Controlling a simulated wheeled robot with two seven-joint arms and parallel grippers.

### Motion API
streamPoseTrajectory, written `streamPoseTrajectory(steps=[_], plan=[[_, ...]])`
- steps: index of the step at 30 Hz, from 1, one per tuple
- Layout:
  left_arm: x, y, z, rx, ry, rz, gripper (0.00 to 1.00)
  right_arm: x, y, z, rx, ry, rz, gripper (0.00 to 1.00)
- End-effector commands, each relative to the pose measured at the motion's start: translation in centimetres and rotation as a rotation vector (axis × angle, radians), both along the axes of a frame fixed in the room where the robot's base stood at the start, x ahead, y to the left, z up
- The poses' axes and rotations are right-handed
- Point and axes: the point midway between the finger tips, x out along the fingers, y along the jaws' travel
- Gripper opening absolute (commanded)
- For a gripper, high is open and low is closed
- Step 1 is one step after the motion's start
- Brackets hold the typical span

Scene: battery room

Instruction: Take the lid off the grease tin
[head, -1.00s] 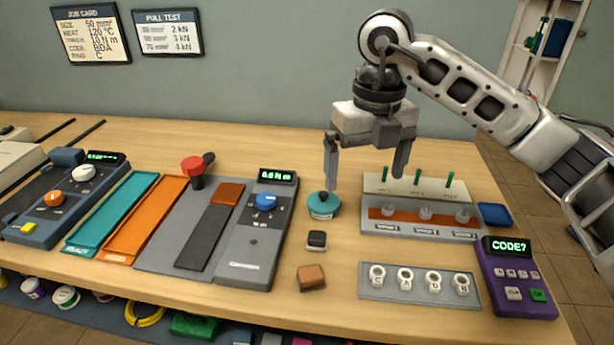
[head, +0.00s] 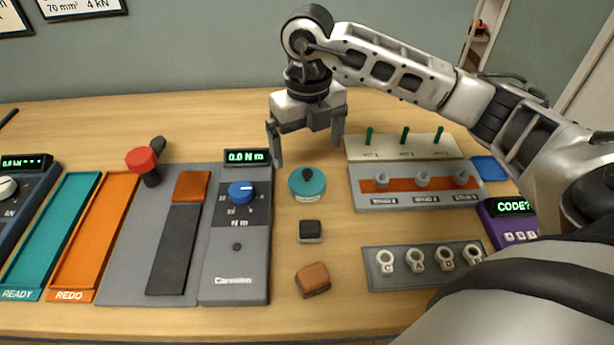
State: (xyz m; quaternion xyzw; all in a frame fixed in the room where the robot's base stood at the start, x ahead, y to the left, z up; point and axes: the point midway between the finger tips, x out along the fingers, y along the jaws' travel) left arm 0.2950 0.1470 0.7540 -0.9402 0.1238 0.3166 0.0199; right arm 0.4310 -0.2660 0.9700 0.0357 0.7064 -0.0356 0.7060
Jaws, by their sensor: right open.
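The grease tin (head: 308,196) stands on the wooden bench near the middle of the head view. Its teal lid (head: 296,181) with a dark knob (head: 307,174) sits on top of it. My right gripper (head: 308,155) is open, fingers pointing down, just behind and above the tin. Its fingers are apart and nothing is between them. I cannot tell the exact height of the fingertips over the bench. My left gripper is not in view.
Right of the tin are a grey holder (head: 358,200) and a cream rack with green pegs (head: 352,150). A black block (head: 310,231) and a brown block (head: 313,279) lie in front. A torque tester (head: 235,260) stands to the left. Bench behind the gripper is clear.

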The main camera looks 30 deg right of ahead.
Motion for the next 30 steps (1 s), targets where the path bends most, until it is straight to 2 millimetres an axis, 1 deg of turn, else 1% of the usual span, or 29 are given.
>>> streamPoseTrajectory(steps=[5,9,12,15,18,23,26,27,28,29,30], plan=[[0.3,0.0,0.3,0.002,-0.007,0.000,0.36,-0.1,0.1,-1.1,-0.001,0.002,0.000,0.95],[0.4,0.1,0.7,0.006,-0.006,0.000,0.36,-0.5,0.6,-2.9,0.001,0.005,0.000,0.95],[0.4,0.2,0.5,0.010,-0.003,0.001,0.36,-0.6,0.7,-4.5,0.000,0.004,-0.001,0.95],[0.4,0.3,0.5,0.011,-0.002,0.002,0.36,-0.5,0.7,-5.4,0.000,0.001,0.000,0.95],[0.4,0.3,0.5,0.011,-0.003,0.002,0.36,-0.5,0.7,-5.8,0.001,0.000,0.001,0.95],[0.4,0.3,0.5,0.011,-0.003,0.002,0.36,-0.5,0.7,-5.8,0.000,-0.001,0.001,0.95],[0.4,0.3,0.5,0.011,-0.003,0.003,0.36,-0.5,0.7,-5.8,0.000,-0.001,0.001,0.70],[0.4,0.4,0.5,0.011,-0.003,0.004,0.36,-0.5,0.7,-5.8,0.000,-0.001,0.001,0.59],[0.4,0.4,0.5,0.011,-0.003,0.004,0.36,-0.5,0.7,-5.8,0.001,-0.001,0.000,0.50],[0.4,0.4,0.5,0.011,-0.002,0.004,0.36,-0.5,0.7,-5.8,0.001,-0.001,0.000,0.47],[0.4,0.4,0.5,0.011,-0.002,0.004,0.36,-0.5,0.7,-5.8,0.001,-0.001,0.000,0.47]])
